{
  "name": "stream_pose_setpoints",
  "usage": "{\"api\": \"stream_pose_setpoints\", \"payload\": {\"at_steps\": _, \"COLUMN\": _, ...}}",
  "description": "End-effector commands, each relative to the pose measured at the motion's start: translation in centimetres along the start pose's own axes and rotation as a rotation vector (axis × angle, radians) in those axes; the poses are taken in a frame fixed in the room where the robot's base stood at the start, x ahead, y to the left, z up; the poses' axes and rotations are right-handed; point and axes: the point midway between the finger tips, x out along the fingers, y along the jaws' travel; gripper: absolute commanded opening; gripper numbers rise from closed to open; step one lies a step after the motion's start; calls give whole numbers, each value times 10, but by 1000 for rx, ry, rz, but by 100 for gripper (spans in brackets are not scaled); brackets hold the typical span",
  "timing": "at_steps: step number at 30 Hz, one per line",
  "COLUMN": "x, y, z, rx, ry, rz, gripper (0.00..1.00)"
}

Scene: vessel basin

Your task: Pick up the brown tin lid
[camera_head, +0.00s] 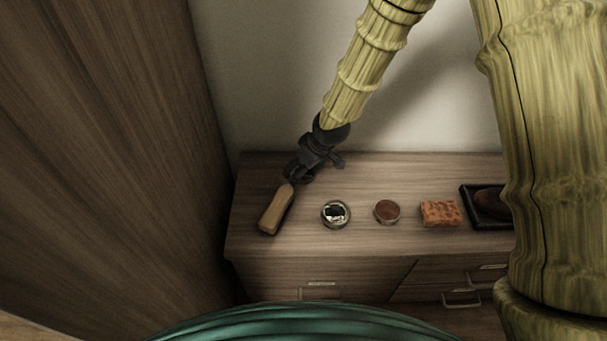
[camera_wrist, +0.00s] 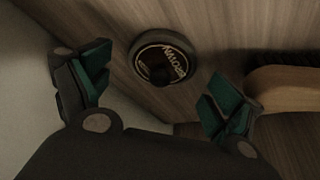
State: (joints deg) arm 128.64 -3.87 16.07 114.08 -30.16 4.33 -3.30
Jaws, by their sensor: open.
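The tin lid (camera_head: 335,214) is a small round disc with a pale metallic rim and a dark and white top, lying on the dresser top. In the wrist view the lid (camera_wrist: 166,60) shows a dark face with pale lettering that seems to read "BROWN". It lies beyond and between my two fingers, apart from them. My gripper (camera_head: 298,174) is open and empty, above the back left of the dresser, up and left of the lid. Its green-padded fingers (camera_wrist: 158,90) are spread in the wrist view.
A wooden brush (camera_head: 276,209) lies left of the lid; it also shows in the wrist view (camera_wrist: 290,98). Right of the lid are a round brown-filled tin (camera_head: 387,211), an orange sponge (camera_head: 440,213) and a dark tray (camera_head: 468,208) holding a brown object. A wall stands behind.

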Motion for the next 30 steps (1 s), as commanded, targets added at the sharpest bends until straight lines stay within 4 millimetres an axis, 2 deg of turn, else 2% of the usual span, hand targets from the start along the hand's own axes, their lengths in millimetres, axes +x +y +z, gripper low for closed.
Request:
{"api": "stream_pose_setpoints", "payload": {"at_steps": 3, "x": 8, "y": 0, "z": 0, "rx": -1, "ry": 1, "rz": 1, "gripper": 92}}
{"api": "stream_pose_setpoints", "payload": {"at_steps": 9, "x": 8, "y": 0, "z": -1, "rx": -1, "ry": 1, "rz": 1, "gripper": 92}}
{"api": "stream_pose_setpoints", "payload": {"at_steps": 15, "x": 8, "y": 0, "z": 0, "rx": -1, "ry": 0, "rz": 1, "gripper": 57}}
{"api": "stream_pose_setpoints", "payload": {"at_steps": 26, "x": 8, "y": 0, "z": 0, "rx": -1, "ry": 0, "rz": 0, "gripper": 56}}
{"api": "stream_pose_setpoints", "payload": {"at_steps": 30, "x": 2, "y": 0, "z": -3, "rx": 0, "ry": 0, "rz": 1, "gripper": 56}}
